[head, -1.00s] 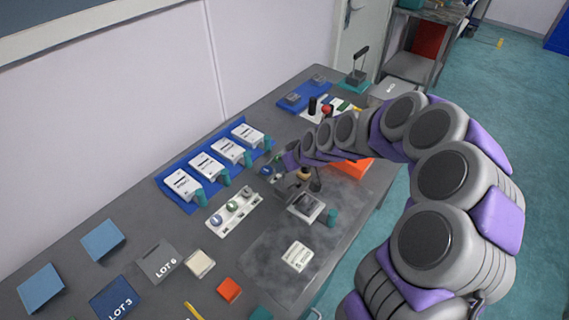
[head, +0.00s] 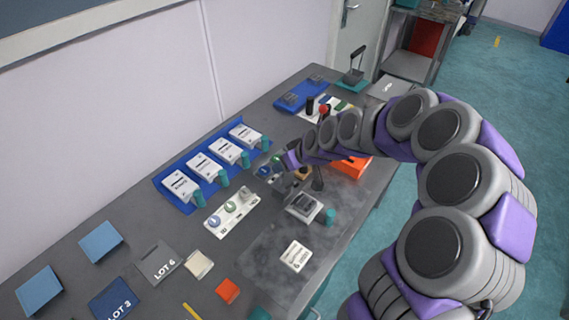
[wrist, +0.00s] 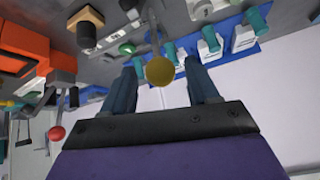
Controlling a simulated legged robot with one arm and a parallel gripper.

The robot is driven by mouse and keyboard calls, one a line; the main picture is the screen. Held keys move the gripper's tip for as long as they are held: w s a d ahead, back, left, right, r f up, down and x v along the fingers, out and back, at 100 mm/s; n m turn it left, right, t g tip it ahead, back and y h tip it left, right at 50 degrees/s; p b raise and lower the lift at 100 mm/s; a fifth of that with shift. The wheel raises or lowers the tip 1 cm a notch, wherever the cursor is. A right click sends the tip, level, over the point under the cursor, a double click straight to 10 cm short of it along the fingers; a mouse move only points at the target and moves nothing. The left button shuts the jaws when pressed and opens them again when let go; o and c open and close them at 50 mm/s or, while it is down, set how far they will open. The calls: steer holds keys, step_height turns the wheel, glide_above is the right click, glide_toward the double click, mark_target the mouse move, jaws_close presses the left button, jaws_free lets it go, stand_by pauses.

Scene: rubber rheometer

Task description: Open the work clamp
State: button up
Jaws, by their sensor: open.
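My gripper (wrist: 160,85) is open in the wrist view, its two dark teal fingers apart. A yellow ball knob (wrist: 159,70) on a grey rod (wrist: 153,28) shows between the fingers; I cannot tell if either finger touches it. In the head view my purple wrist (head: 291,159) is over the middle of the bench, hiding the fingers and knob. A small grey fixture (head: 304,205) on a pale base stands in front of it, with a dark upright handle (head: 318,178) nearby. Which part is the work clamp is not clear.
A panel with round dials (head: 230,209) is in front. An orange box (head: 350,166) and a red ball knob (head: 323,109) are behind.

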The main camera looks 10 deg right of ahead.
steer(key=p+v, duration=0.2)
steer(key=v, duration=1.3)
steer(key=shift+d, duration=0.3)
steer(key=shift+s+r, duration=0.1)
steer(key=s+m+g+h, duration=0.4)
steer(key=s+g, duration=0.3)
steer(key=s, duration=2.6)
steer(key=shift+s+f+m+g+h, duration=0.15)
steer(key=shift+f+m+g+h, duration=0.15)
steer(key=shift+m, duration=0.6)
